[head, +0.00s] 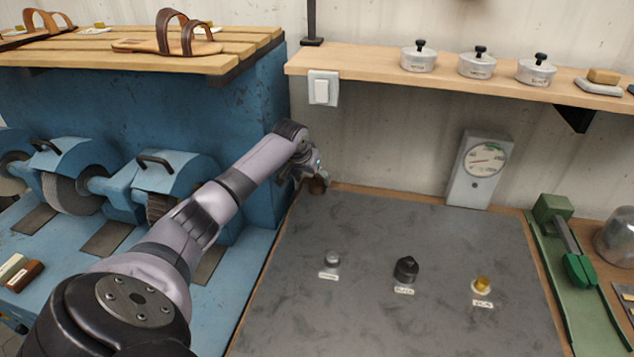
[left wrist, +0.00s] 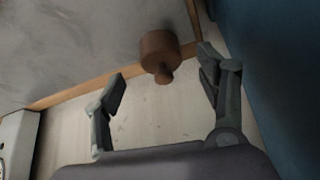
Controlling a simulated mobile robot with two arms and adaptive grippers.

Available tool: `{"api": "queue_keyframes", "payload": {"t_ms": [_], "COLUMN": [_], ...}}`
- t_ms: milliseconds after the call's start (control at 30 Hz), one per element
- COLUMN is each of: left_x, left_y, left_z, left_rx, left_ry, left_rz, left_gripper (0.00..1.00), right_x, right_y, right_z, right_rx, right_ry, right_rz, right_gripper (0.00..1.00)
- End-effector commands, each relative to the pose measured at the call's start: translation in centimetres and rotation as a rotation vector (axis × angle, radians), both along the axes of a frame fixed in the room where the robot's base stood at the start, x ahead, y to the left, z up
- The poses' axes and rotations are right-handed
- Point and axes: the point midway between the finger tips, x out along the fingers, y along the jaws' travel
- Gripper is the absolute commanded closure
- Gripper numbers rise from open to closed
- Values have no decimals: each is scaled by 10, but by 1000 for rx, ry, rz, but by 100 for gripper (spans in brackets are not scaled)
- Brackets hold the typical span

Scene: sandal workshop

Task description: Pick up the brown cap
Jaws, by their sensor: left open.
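The brown cap (head: 318,186) stands at the back left corner of the dark work mat, partly hidden by my left gripper. In the left wrist view the brown cap (left wrist: 159,50) shows as a round body with a small knob. My left gripper (head: 307,173) is open and right at the cap. In the left wrist view the fingers of the left gripper (left wrist: 162,72) stand apart, with the cap between and slightly beyond their tips. I see no finger touching it. My right gripper is not in view.
Labelled grey (head: 332,259), black (head: 406,269) and yellow (head: 481,285) pieces stand on the mat (head: 370,320). A blue machine (head: 255,130) borders the left. A shelf (head: 380,76) overhangs the back. A gauge (head: 476,170) and green tool (head: 578,270) stand right.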

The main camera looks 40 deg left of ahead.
Motion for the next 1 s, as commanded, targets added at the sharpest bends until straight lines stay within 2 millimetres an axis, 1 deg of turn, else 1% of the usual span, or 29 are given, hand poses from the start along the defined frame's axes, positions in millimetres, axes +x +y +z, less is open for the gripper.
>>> {"api": "queue_keyframes", "payload": {"t_ms": [133, 300, 400, 567, 800, 1000], "left_x": [6, 18, 23, 26, 26, 26], "left_y": [1, 5, 7, 9, 9, 9], "left_z": [-8, -25, -36, -43, -43, -43], "left_rx": [-4, -3, -3, -2, 0, -1], "left_ry": [2, 2, 2, 2, 1, 1], "left_rz": [3, 2, 2, 2, 0, 1], "left_gripper": [34, 34, 34, 34, 34, 47], "right_x": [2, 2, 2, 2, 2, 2], "right_y": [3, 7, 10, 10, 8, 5], "right_z": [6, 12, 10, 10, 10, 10], "right_rx": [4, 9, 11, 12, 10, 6], "right_ry": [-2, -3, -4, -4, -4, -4], "right_rz": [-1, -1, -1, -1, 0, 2], "right_gripper": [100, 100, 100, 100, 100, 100]}}
